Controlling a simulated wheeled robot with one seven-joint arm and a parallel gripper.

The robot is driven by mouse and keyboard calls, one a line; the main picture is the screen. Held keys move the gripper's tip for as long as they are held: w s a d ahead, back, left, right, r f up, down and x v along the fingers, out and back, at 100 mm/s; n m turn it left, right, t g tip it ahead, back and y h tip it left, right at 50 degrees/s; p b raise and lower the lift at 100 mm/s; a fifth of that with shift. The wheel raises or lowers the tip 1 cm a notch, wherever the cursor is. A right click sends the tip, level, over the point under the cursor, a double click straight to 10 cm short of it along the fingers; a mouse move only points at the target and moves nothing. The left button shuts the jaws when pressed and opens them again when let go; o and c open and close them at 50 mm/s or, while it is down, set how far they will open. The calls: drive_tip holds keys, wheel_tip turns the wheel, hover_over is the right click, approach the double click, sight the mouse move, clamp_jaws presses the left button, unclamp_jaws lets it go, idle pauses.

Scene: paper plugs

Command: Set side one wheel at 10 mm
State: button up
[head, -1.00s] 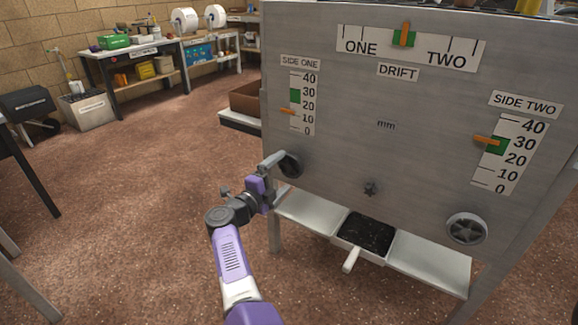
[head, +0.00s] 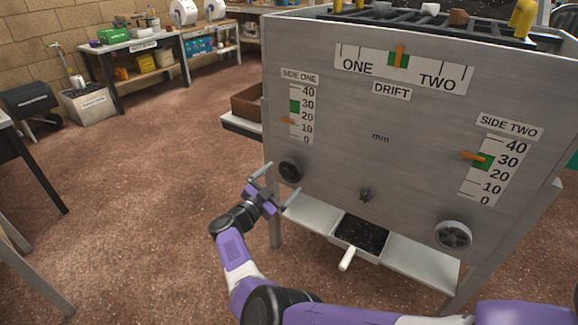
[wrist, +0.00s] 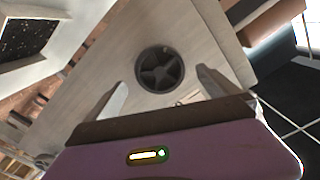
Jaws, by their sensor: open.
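The side one wheel (head: 291,171) is a dark spoked handwheel on the grey panel, below the side one scale (head: 301,115). The orange side one pointer (head: 288,121) sits between 10 and 20, below the green band. My gripper (head: 282,181) is open and empty, just in front of the wheel and a little low of it in the head view. In the wrist view the wheel (wrist: 160,69) shows whole, framed between my open fingertips (wrist: 161,76). The fingers look clear of its rim.
The side two wheel (head: 453,235) is at lower right, with its pointer (head: 472,156) near 30. The drift pointer (head: 399,55) is on green.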

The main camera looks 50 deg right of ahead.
sight(289, 173)
drive_tip(key=shift+n, duration=0.6)
drive_tip(key=shift+d, duration=0.1)
drive_tip(key=shift+w+d+b, duration=0.2)
drive_tip(key=shift+d+b, duration=0.7)
drive_tip(key=shift+d, duration=1)
drive_tip(key=c, duration=1.4)
